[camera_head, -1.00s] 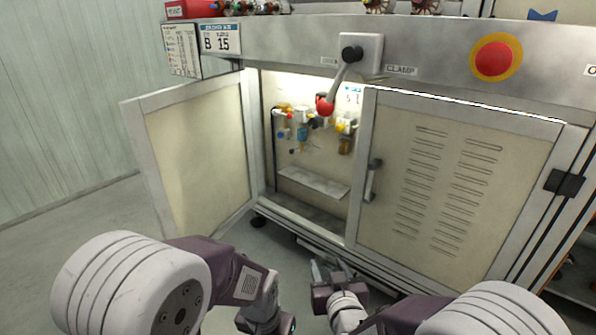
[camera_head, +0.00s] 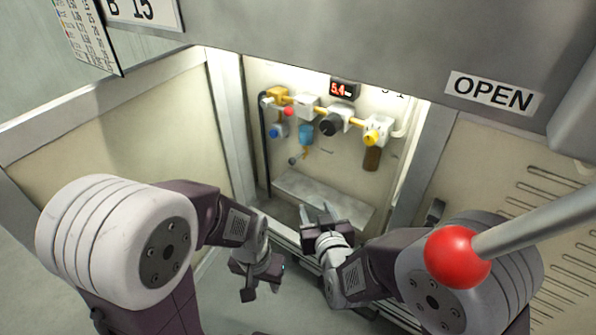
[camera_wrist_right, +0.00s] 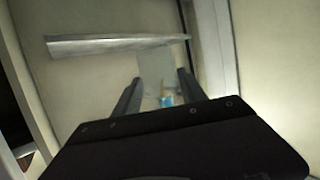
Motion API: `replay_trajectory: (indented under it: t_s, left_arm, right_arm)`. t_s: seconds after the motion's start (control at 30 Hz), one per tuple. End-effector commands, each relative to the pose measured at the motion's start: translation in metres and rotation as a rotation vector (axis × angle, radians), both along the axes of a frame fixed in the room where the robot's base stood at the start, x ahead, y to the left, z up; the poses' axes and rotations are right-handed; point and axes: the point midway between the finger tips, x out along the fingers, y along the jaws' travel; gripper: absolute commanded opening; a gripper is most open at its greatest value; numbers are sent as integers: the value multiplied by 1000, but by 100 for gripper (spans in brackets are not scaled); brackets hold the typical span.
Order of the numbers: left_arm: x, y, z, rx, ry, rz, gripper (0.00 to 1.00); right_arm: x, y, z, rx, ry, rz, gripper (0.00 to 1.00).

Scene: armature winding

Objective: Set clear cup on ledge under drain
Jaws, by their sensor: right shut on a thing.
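My right gripper (camera_head: 318,212) is at the cabinet opening, in front of the pale ledge (camera_head: 335,199). In the right wrist view its two fingers (camera_wrist_right: 158,95) are closed on a faint see-through shape, the clear cup (camera_wrist_right: 155,65), with a blue spot near its lower end. The cup is hard to make out in the head view. The ledge also shows as a grey strip in the wrist view (camera_wrist_right: 85,47). Above the ledge hangs a blue bowl (camera_head: 306,134) with a small fitting below, perhaps the drain. My left gripper (camera_head: 261,289) is open and empty, left of the right one, outside the cabinet.
A row of valves and a gauge (camera_head: 343,90) lines the cabinet's back wall, with a dark amber bowl (camera_head: 372,159) at right. The left door (camera_head: 110,125) stands open. A red-knobbed lever (camera_head: 457,257) juts out in front at the right.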

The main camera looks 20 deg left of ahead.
Motion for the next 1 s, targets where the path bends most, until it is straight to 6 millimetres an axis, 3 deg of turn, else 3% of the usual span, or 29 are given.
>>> replay_trajectory:
  t_s: [0.17,0.47,0.67,0.7,0.77,0.83,1.0]
  left_arm:
    - [0,0,20,0,1,0,36]
    - [0,0,111,0,0,0,36]
    - [0,0,168,0,0,0,36]
    - [1,0,160,0,-1,0,36]
    - [0,0,162,0,0,0,36]
    - [0,0,147,0,0,0,36]
    - [0,0,143,0,1,0,36]
  right_arm:
    - [18,7,7,-2,1,-3,11]
    - [95,43,15,-3,2,-2,11]
    - [118,54,13,-2,3,-1,11]
    - [129,60,5,1,-2,-1,11]
    - [140,65,3,1,-2,-1,11]
    - [151,70,-6,3,-3,-2,11]
    - [163,76,-3,1,0,0,11]
